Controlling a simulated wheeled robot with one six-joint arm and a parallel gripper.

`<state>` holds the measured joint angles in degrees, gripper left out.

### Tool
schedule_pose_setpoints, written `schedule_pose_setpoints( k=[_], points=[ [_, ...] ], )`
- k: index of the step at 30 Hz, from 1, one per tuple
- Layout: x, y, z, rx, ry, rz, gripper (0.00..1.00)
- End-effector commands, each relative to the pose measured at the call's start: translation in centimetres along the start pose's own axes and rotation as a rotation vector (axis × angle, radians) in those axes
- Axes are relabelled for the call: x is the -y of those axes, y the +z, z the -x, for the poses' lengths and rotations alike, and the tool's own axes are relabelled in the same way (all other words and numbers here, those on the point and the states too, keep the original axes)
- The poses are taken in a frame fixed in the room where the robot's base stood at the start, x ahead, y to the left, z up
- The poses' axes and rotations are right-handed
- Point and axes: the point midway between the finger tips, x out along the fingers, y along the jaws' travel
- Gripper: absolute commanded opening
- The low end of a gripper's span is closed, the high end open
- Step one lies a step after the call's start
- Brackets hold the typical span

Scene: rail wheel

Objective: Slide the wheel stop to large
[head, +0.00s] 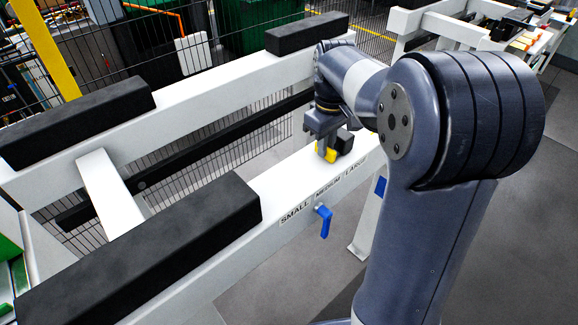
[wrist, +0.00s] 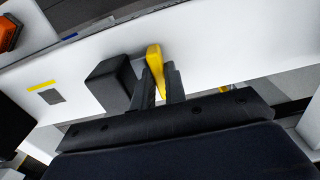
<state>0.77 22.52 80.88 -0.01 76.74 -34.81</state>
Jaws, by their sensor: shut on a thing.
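The wheel stop is a black block (head: 345,141) with a yellow part (head: 326,156), on top of the white rail in the head view. The rail's front face carries the labels SMALL (head: 295,212), MEDIUM (head: 328,189) and LARGE (head: 356,168). The stop sits toward the LARGE end; its exact alignment with that label is hard to tell. My gripper (head: 325,138) reaches down from above and is shut on the yellow part. In the wrist view the yellow part (wrist: 155,58) stands between my fingers (wrist: 161,85), with the black block (wrist: 111,83) just left of them.
A blue lever (head: 324,220) sticks out from the rail's front below the labels. A long black pad (head: 150,255) lies on the near rail. A parallel white rail (head: 210,105) with black pads runs behind, before a wire fence. Grey floor at right is open.

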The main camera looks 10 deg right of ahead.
Motion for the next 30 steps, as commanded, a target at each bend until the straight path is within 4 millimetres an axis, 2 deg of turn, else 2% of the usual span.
schedule_pose_setpoints(
  k=[1,9,22,30],
  points=[
    [-0.3,-0.3,0.6,-0.014,0.007,0.000,0.00],
    [-1.2,-0.3,0.5,-0.013,0.007,-0.001,0.00],
    [-1.4,-0.3,0.6,-0.014,0.008,0.000,0.00],
    [-2.5,-0.3,0.6,-0.014,0.008,0.000,0.00]
  ],
)
